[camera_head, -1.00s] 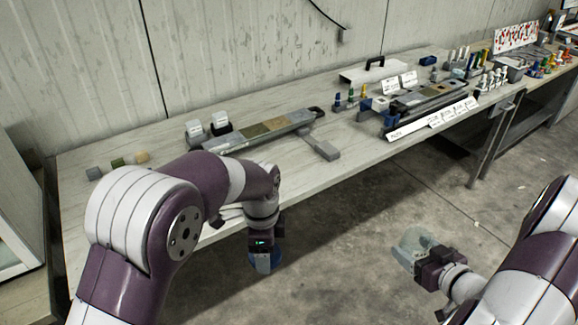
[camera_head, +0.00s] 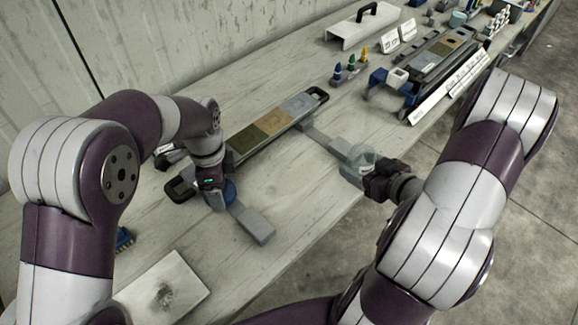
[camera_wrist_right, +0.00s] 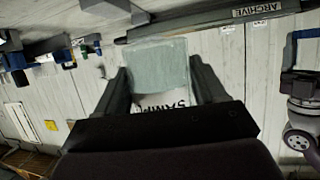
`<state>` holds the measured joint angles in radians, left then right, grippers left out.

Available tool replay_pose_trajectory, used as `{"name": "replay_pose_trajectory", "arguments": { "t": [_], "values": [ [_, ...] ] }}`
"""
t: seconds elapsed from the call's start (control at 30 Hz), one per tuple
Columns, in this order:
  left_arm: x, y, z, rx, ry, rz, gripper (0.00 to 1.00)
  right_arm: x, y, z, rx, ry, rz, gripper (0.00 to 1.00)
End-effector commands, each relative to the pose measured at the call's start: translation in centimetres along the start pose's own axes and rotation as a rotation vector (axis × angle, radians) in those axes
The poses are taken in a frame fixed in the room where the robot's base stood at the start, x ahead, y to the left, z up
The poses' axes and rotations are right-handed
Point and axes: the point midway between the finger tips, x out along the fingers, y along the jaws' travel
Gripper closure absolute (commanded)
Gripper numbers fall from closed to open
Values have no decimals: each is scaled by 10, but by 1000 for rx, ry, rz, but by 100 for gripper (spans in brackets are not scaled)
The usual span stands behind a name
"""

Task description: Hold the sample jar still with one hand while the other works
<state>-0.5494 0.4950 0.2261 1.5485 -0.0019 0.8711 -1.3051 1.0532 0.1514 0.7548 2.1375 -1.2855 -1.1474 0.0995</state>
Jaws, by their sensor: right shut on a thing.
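The sample jar (camera_head: 355,162) is a pale, see-through greenish vessel near the front edge of the bench. My right gripper (camera_head: 373,176) is shut on it from the right. In the right wrist view the jar (camera_wrist_right: 160,68) sits between both fingers, with a partly hidden label starting "SAM" below it. My left gripper (camera_head: 213,196) points down over the bench, left of the jar and apart from it.
A long tray with coloured sections (camera_head: 262,132) lies behind the grippers. A grey block (camera_head: 251,222) lies beside my left gripper, and a pale stained plate (camera_head: 165,288) is at the front left. Coloured bottles (camera_head: 351,66) and a labelled rack (camera_head: 440,65) stand at the back right.

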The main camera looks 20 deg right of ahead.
Motion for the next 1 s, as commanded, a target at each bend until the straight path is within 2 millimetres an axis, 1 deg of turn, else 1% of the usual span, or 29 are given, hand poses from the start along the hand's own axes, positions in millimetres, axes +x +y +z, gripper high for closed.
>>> {"name": "replay_pose_trajectory", "arguments": {
  "t": [0.07,0.17,0.2,0.3,0.43,0.57,0.7,0.77,1.0],
  "values": [
    [1,0,0,1,0,0,63,10,-8,3,1,0,-6,100],
    [3,0,0,0,0,0,63,35,-27,11,1,-1,-13,100],
    [4,0,0,0,0,0,63,47,-36,15,1,-4,-13,100],
    [4,0,0,0,0,0,63,74,-55,22,-1,-3,-12,100],
    [3,0,0,0,0,0,63,98,-70,28,-1,-2,-7,100],
    [3,0,0,0,0,0,63,109,-76,35,1,-2,-2,100],
    [4,0,0,0,0,0,63,119,-76,60,2,-3,-1,100],
    [4,0,0,0,0,0,63,122,-76,66,2,-2,-1,100],
    [4,0,0,0,0,0,63,122,-76,68,0,0,0,100]
  ]
}}
